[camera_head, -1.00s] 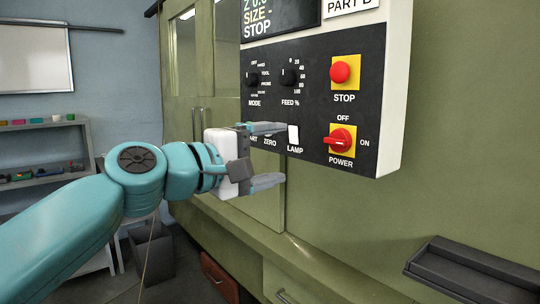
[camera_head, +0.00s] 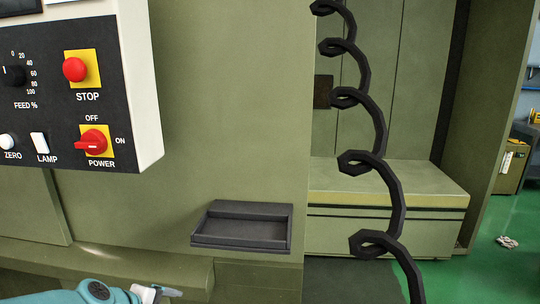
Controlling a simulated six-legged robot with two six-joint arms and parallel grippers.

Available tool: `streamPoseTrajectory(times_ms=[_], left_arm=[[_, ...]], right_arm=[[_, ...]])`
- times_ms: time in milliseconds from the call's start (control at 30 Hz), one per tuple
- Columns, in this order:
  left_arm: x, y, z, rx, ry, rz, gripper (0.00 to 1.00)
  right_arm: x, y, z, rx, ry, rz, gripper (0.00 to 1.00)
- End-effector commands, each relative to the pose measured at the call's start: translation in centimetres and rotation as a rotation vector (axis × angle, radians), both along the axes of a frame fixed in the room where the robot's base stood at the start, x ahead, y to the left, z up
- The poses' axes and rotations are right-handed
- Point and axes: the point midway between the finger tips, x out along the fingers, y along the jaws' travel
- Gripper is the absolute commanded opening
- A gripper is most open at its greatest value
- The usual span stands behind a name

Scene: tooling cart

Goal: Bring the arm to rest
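My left arm shows only at the bottom edge, at the left, as a teal link. Its gripper (camera_head: 158,292) is low in front of the green machine, below the control panel (camera_head: 60,169) and apart from it. One grey finger points right; the rest of the gripper is cut off by the picture's edge, so its opening cannot be told. I see nothing held in the visible part. My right gripper is not in view.
The panel carries a red stop button (camera_head: 74,69), a red power knob (camera_head: 91,142) and a white lamp switch (camera_head: 39,143). A dark tray (camera_head: 241,244) juts from the machine. A black coiled cable (camera_head: 378,165) hangs at right. Green floor (camera_head: 500,275) lies beyond, with a crumpled rag (camera_head: 507,242).

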Motion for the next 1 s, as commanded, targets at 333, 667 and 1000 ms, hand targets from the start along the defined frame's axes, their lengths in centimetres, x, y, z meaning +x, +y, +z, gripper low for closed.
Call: streamPoseTrajectory(times_ms=[333, 667, 1000], left_arm=[[-16.9, -9.8, -21.3, 0.183, 0.391, -0.518, 0.8], [-27.1, -12.9, -25.0, 0.365, 0.177, -1.037, 0.8], [-26.4, -12.8, -25.1, 0.397, 0.136, -1.059, 0.8]], right_arm=[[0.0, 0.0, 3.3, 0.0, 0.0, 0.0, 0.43], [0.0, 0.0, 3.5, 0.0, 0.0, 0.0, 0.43], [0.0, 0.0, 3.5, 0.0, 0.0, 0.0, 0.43]])
